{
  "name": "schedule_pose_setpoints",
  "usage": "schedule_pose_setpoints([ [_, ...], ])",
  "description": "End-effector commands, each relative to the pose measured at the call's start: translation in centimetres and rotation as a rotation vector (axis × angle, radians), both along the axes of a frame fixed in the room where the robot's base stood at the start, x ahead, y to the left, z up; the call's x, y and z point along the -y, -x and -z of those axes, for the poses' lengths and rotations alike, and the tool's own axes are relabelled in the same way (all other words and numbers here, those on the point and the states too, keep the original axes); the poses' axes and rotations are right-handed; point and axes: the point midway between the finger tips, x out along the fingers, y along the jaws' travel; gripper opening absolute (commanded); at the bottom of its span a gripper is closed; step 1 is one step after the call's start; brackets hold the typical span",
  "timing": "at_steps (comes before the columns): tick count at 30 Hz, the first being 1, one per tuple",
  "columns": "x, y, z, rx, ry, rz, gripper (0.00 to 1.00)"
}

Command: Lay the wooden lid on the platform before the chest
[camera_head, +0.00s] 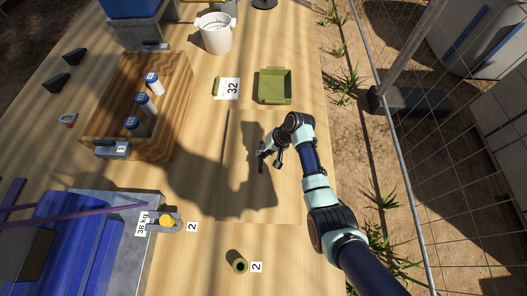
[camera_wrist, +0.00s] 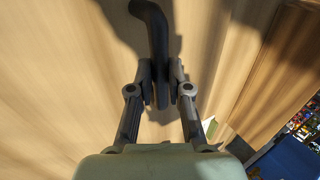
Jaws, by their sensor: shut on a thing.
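My gripper (camera_head: 264,155) is over the middle of the wooden table in the head view. In the wrist view my gripper (camera_wrist: 160,82) is shut on a dark, curved bar (camera_wrist: 156,30). The bar runs up and bends left between the two fingers. What it belongs to is not clear. An open wooden chest (camera_head: 178,115) stands left of my gripper and holds several white bottles with blue caps (camera_head: 143,101). A dark metal latch with a label (camera_head: 113,150) is on its near side.
A green tray (camera_head: 274,86) and a card marked 32 (camera_head: 228,88) lie beyond my gripper. A white bucket (camera_head: 215,34) stands at the back. Blue material on a grey slab (camera_head: 125,235) fills the lower left. A wire fence runs right.

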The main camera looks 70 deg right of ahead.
Motion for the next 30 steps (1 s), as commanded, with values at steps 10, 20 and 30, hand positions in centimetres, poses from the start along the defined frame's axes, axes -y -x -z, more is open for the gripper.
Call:
schedule_pose_setpoints([
  [10,0.06,-0.06,0.37,0.002,0.002,0.0,0.19],
  [20,0.03,-0.02,0.45,0.001,0.001,0.0,0.47],
  [30,-0.01,0.01,0.53,0.0,0.0,0.0,0.72],
])
